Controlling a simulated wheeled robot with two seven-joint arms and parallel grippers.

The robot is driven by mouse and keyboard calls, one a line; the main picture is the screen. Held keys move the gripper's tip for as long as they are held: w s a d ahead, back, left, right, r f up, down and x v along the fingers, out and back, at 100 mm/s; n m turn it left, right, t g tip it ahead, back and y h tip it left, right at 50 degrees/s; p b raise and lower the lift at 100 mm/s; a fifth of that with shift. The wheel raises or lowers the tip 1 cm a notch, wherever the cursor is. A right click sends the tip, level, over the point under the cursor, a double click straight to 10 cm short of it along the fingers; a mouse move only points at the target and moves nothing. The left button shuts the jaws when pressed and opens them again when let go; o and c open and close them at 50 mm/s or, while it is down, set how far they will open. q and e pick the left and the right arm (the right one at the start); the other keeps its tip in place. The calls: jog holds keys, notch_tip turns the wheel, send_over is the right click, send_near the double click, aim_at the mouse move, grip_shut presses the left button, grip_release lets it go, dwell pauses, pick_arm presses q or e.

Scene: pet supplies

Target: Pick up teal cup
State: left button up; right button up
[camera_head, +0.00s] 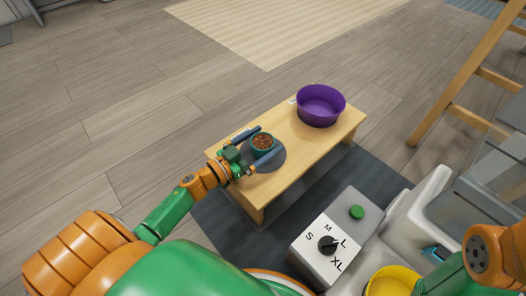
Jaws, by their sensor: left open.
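A small teal cup (263,149) filled with brown kibble sits on a grey round mat (264,166) on the left part of a low wooden table (303,151). My left gripper (262,146) reaches in from the left at the table's left end. Its two dark fingers are apart, one on the far side of the cup and one on the near side. I cannot tell whether the fingers touch the cup. My right arm shows at the lower right, but its gripper is not in view.
A purple bowl (320,105) stands at the table's far right end. A white dispenser (326,247) with a size dial and a green button (356,212) stands in front, with a yellow bowl (393,281) below. A wooden ladder (472,85) is at the right. The floor behind is clear.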

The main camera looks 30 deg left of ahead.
pick_arm(q)
jog(key=shift+r, duration=0.1)
jog(key=c, duration=1.5)
